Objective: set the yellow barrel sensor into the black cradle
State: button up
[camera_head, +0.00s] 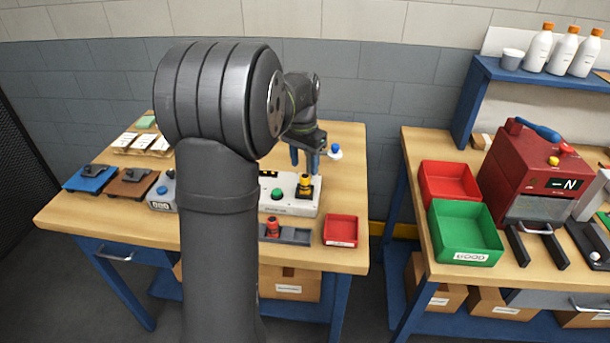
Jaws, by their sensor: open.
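The yellow barrel sensor (305,181) stands upright at the right end of a white fixture box on the left table. Its lower end meets the black cradle (303,194), and it looks to be standing in it. I cannot tell how deep it sits. My gripper (304,162) is open, with its blue fingers pointing down just above the sensor. The fingers look empty and clear of the sensor. My arm hides the left part of the fixture.
A green button (277,194) is on the fixture's top. In front are a grey tray (296,236) with a red part (272,227) and a red bin (341,230). A blue-topped item (335,151) stands behind right. Another bench (420,150) stands to the right, across a gap.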

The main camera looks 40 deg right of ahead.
aim_at(305, 175)
notch_tip(305, 175, up, 6)
jog(key=shift+a+r, duration=0.15)
dwell(0.4)
jog(key=f, duration=1.3)
jog(key=shift+d, duration=0.3)
notch_tip(305, 175, up, 3)
jog(key=shift+f, duration=0.1)
jog(key=shift+r, duration=0.45)
jog(key=shift+f, duration=0.1)
